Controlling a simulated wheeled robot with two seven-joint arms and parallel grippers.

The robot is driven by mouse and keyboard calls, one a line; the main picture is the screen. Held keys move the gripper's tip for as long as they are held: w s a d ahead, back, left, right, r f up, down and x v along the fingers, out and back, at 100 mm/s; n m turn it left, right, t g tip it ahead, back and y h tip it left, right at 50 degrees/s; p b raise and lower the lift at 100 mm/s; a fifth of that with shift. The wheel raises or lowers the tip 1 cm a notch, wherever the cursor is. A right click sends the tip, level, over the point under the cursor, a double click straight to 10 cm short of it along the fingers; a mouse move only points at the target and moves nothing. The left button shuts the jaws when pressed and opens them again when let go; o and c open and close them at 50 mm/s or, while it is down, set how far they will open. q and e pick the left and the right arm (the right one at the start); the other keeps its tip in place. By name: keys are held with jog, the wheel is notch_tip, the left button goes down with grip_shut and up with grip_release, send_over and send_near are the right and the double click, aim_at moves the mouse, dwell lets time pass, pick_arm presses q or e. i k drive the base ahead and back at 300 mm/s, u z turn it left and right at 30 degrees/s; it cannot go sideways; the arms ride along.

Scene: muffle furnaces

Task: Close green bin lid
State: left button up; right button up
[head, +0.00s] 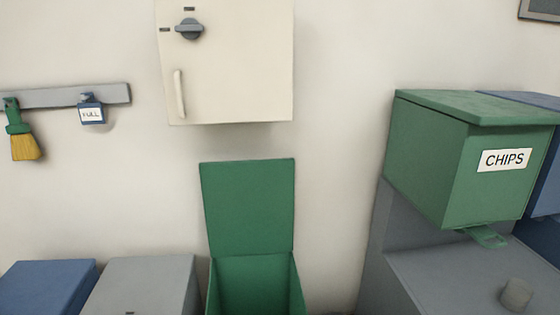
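The green bin (299,284) stands against the wall at the bottom middle of the head view. Its green lid (248,207) is up, standing nearly upright at the back of the bin. The inside of the bin shows from above and is dark green. I see nothing in the part of it that is in view. The lower part of the bin is cut off by the picture's bottom edge. Neither of my grippers is in view.
A grey bin (143,279) and a blue bin (48,285) with shut lids stand left. A cream wall cabinet (230,65) hangs above the lid. A green CHIPS box (427,160) sits on a grey unit (440,272) at right. A brush (23,140) hangs left.

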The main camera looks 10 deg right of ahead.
aim_at(250, 205)
jog(key=z, duration=0.95)
jog(key=i, duration=1.2)
jog(key=u, duration=2.7)
